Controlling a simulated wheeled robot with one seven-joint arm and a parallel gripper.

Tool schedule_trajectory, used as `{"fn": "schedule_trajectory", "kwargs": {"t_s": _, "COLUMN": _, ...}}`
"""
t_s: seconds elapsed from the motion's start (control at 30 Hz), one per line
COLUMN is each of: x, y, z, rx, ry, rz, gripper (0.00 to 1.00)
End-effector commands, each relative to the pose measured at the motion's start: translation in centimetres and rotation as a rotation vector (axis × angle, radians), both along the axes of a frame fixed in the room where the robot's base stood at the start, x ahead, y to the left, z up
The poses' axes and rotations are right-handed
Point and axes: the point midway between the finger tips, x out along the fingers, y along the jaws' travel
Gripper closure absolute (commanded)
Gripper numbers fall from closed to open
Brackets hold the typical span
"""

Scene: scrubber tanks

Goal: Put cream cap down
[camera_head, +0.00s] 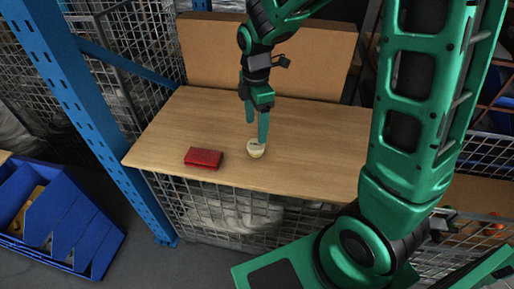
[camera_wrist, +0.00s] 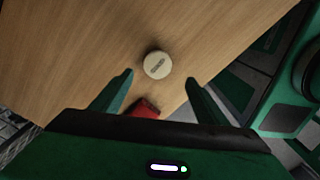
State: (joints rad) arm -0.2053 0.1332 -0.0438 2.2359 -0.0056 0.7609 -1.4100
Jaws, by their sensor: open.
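The cream cap (camera_head: 256,151) is a small round disc lying flat on the wooden table, near its front edge. In the wrist view the cream cap (camera_wrist: 157,65) shows a dark marking on its top. My gripper (camera_head: 257,133) is open, with one finger in front of part of the cap in the head view. In the wrist view my gripper (camera_wrist: 158,82) has its two fingers spread, with the cap just beyond the fingertips and nothing held between them. Whether a finger touches the cap I cannot tell.
A red object (camera_head: 203,158) lies on the wooden table (camera_head: 310,150), left of the cap; it also shows in the wrist view (camera_wrist: 145,108). A brown back panel (camera_head: 320,60) stands behind the table. A blue rack post (camera_head: 90,100) is at the left. The table right of the cap is clear.

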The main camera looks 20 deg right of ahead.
Motion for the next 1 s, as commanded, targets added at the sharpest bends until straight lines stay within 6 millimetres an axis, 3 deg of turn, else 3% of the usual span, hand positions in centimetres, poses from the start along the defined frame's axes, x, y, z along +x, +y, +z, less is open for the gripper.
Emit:
{"fn": "schedule_trajectory", "kwargs": {"t_s": 0.7, "x": 0.4, "y": -0.3, "z": -7.5, "rx": -0.001, "ry": 0.001, "rz": -0.006, "gripper": 0.32}}
{"fn": "schedule_trajectory", "kwargs": {"t_s": 1.0, "x": 0.4, "y": -0.3, "z": -7.8, "rx": 0.000, "ry": -0.001, "rz": -0.006, "gripper": 0.35}}
